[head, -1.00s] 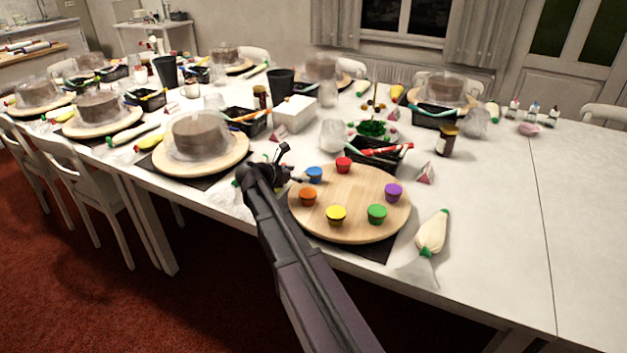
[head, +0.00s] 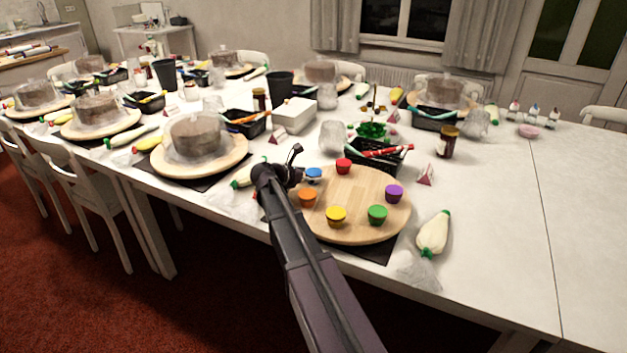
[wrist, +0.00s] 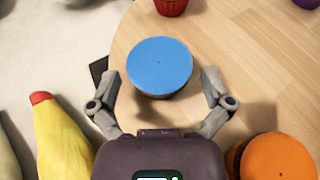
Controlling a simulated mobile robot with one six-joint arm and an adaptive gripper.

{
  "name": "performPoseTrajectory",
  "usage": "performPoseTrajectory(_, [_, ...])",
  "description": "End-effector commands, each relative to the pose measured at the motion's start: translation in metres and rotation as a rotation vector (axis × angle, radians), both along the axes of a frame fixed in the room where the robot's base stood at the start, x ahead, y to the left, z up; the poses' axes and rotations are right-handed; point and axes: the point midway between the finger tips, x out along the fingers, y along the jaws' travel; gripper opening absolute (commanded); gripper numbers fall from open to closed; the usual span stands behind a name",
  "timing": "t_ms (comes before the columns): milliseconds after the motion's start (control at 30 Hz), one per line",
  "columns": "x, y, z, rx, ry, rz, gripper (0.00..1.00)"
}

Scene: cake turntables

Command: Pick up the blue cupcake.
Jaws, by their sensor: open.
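The blue cupcake (head: 314,174) sits near the far left edge of the round wooden turntable (head: 356,200). In the wrist view the blue cupcake (wrist: 160,66) shows its flat round blue top. My gripper (wrist: 160,82) is open, with one finger on each side of the blue cupcake and small gaps between them and it. In the head view my gripper (head: 296,170) is at the cupcake's left, partly hidden by my arm. Whether the fingertips are level with the cupcake's sides cannot be told.
On the same turntable are an orange cupcake (head: 307,198), a red one (head: 343,165), a yellow one (head: 336,215), a green one (head: 377,214) and a purple one (head: 394,193). A black basket (head: 372,160) stands behind. The orange cupcake (wrist: 272,158) is close to my gripper's right.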

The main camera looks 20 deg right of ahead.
Motion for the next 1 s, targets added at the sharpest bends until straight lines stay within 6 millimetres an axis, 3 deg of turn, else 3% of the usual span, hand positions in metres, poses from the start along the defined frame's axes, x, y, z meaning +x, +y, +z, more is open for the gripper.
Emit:
performPoseTrajectory(200, [0.0036,-0.0134,-0.0065,0.0,0.0,0.001,1.0])
performPoseTrajectory(733, [0.0036,-0.0127,-0.006,0.0,0.0,0.002,1.0])
performPoseTrajectory(767, [0.0036,-0.0127,-0.006,0.0,0.0,0.002,0.97])
performPoseTrajectory(1000, [0.0035,-0.0127,-0.006,0.0,-0.001,0.002,0.29])
